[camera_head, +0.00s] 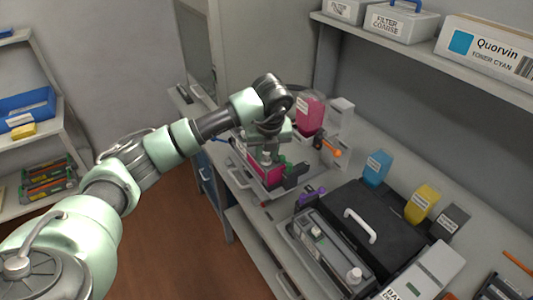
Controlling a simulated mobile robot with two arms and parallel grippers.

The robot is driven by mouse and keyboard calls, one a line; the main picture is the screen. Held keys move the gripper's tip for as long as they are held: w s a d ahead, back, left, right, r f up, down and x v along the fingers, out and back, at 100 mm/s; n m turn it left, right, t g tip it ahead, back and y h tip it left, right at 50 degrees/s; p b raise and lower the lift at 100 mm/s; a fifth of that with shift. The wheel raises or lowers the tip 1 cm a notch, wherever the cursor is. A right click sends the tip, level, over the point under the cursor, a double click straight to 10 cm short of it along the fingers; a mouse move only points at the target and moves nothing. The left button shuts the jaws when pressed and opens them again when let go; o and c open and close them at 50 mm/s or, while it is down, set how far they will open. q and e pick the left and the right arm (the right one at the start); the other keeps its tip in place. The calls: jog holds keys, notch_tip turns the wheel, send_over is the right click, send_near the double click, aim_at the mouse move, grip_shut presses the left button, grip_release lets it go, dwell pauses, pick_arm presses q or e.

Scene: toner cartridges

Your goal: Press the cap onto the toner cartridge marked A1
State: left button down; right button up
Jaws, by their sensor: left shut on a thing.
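My left gripper (267,147) points down over the back part of the bench. It is shut on a small pale piece, which looks like the cap, mostly hidden by the fingers. Right below it is a magenta toner cartridge (271,177) in a grey holder with dark and green parts. I cannot read its mark, so I cannot tell if it is A1. I cannot tell whether the cap touches the cartridge. My right gripper is not in view.
A magenta bottle (311,113) and an orange-handled thing (331,150) stand behind the gripper. A black case (375,222), a grey printer unit (322,246) and blue (376,168) and yellow (422,204) bottles crowd the bench. A shelf with boxes (402,24) hangs above.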

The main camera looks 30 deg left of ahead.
pick_arm(q)
jog(key=c, duration=0.9)
grip_release()
jog(key=shift+o, duration=0.2)
jog(key=shift+d+r+p, duration=0.15)
jog(key=shift+r+p, duration=0.2)
jog(key=shift+r, duration=0.25)
jog(key=shift+r+p, duration=1.45)
jog(key=shift+r, duration=1.5)
